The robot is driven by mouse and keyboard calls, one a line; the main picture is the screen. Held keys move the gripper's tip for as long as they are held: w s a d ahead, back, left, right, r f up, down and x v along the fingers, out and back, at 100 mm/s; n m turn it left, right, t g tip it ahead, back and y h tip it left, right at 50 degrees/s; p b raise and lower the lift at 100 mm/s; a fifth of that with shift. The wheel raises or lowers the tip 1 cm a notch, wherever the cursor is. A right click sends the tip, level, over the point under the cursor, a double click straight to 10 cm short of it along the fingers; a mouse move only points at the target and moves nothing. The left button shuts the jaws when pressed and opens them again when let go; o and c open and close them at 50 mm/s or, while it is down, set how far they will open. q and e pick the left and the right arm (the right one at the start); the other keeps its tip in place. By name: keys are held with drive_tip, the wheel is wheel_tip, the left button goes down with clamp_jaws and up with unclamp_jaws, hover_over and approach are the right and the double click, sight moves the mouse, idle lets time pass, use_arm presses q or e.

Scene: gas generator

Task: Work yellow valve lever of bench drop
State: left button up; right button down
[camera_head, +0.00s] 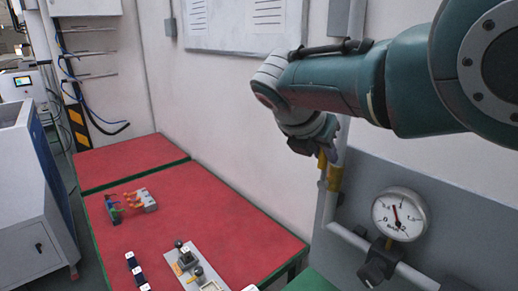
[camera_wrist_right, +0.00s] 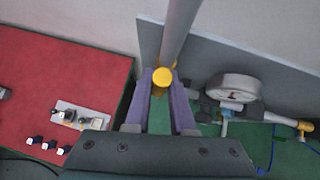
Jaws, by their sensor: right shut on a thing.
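The yellow valve lever (camera_head: 334,176) is on the grey vertical drop pipe by the wall, at the right in the head view. In the right wrist view, its round yellow end (camera_wrist_right: 162,77) shows between the tips of my two purple fingers. My right gripper (camera_head: 325,153) reaches down to the lever from above and is shut on it; the wrist hides part of the contact in the head view. The drop pipe (camera_wrist_right: 181,30) rises behind the lever. My left gripper is in neither view.
A round pressure gauge (camera_head: 399,214) and a dark valve knob (camera_head: 377,264) sit on the pipe to the right, close to the arm. A red-topped bench (camera_head: 190,207) on the left carries small fittings. The wall lies close behind my right gripper.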

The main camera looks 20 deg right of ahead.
drive_tip(key=c, duration=0.8)
unclamp_jaws()
drive_tip(key=shift+f, duration=0.1)
drive_tip(key=shift+o, duration=0.2)
drive_tip(key=shift+a+r+p, duration=0.15)
drive_tip(key=shift+r+p, duration=0.25)
drive_tip(key=shift+p, duration=0.1)
drive_tip(key=p+v, duration=0.4)
drive_tip(key=v, duration=0.5)
drive_tip(key=shift+s, duration=0.15)
